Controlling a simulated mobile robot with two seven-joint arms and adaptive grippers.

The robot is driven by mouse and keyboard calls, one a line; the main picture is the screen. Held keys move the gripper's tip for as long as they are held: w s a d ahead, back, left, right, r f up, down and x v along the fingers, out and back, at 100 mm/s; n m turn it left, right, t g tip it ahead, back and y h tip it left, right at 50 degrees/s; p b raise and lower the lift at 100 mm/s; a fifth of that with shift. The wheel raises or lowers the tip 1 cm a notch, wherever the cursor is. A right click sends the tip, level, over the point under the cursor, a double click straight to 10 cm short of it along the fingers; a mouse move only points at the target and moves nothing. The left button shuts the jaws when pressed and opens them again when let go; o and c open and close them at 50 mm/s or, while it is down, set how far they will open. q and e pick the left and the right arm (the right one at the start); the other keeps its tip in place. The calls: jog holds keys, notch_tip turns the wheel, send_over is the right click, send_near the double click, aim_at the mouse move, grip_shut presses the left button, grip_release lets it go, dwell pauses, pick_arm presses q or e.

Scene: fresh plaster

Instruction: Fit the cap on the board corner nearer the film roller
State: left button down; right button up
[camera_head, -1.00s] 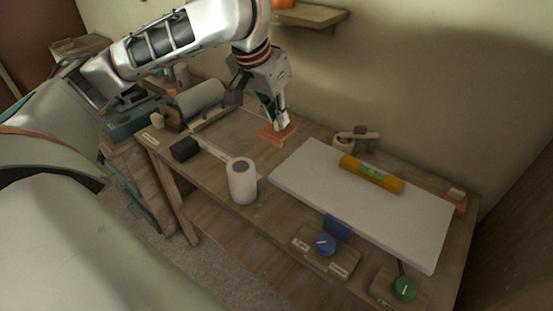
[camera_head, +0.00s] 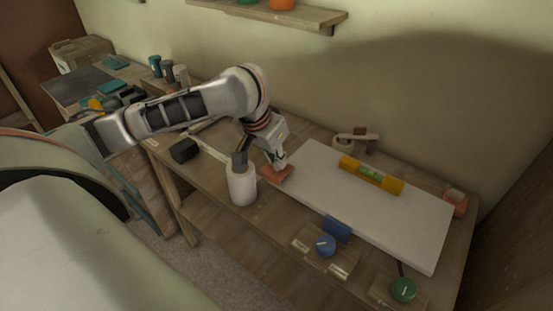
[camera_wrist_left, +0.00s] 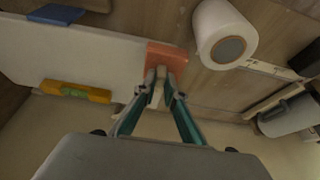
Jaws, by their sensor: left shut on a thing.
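My left gripper (camera_head: 280,162) is shut on the coral cap (camera_head: 277,174), holding it by its pale grip. The cap is at the left corner of the white board (camera_head: 330,180), overlapping that end in the head view. In the left wrist view the cap (camera_wrist_left: 166,58) meets the end of the board (camera_wrist_left: 95,55); I cannot tell whether it is seated on the corner. My right gripper is not in view.
A white roll (camera_head: 242,186) stands close to the left of the cap. An orange level (camera_head: 371,174) lies on the board. Another coral piece (camera_head: 456,201) is at the board's far right. Blue (camera_head: 325,245) and green (camera_head: 403,289) knobs sit at the front.

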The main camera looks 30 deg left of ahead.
pick_arm(q)
jog(key=shift+f, duration=0.5)
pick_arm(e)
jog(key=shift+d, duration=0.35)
pick_arm(q)
jog(key=shift+f, duration=0.25)
jog(key=c, duration=2.1)
grip_release()
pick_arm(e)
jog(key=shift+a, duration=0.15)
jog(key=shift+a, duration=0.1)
pick_arm(q)
jog(key=shift+r, duration=0.5)
jog(key=v, duration=1.2)
jog(key=shift+r, duration=0.1)
